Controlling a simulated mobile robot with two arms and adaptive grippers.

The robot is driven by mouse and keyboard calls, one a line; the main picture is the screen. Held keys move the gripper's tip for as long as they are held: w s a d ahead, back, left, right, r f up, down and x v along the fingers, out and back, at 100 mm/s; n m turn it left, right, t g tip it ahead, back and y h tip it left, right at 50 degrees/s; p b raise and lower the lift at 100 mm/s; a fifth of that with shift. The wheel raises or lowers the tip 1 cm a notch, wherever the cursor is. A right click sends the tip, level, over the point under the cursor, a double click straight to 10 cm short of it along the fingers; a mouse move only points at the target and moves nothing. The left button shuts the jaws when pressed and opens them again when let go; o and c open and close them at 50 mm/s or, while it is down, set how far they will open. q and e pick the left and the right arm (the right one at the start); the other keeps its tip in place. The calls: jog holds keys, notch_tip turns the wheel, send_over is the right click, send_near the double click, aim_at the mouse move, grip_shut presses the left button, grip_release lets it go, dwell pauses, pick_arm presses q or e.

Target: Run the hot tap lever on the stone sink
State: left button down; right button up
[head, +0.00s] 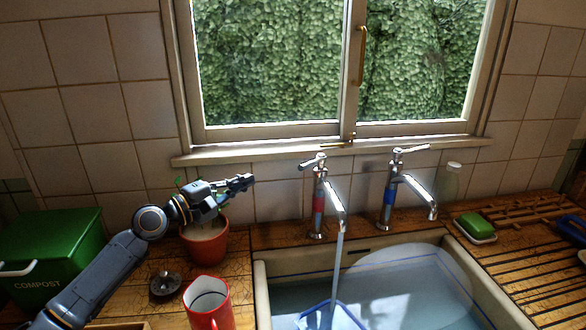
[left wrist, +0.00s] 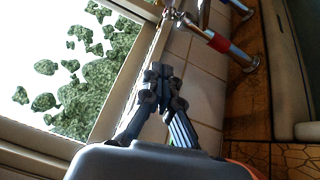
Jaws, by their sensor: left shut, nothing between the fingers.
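The hot tap (head: 319,195) has a red band and stands at the back left of the stone sink (head: 262,285). Its lever (head: 313,162) is at the top, and a stream of water (head: 337,265) runs from its spout into the sink. The tap's red band also shows at the top of the left wrist view (left wrist: 218,42). The cold tap (head: 390,190), with a blue band, stands to its right. My left gripper (head: 250,181) is shut and empty, left of the hot tap and apart from it. It also shows in the left wrist view (left wrist: 158,72). My right gripper is out of view.
A terracotta pot (head: 207,246) stands below my left wrist. A red mug (head: 210,300), a dark round object (head: 165,285) and a green compost bin (head: 50,250) are on the left counter. A green sponge (head: 475,225) sits right of the sink. The window sill (head: 260,152) runs behind the taps.

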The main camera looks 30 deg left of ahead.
pick_arm(q)
jog(key=w+d+r+p, duration=0.1)
jog(key=w+d+p, duration=0.6)
jog(key=w+d, duration=0.1)
jog(key=shift+w+r, duration=0.25)
jog(key=shift+w, duration=0.15)
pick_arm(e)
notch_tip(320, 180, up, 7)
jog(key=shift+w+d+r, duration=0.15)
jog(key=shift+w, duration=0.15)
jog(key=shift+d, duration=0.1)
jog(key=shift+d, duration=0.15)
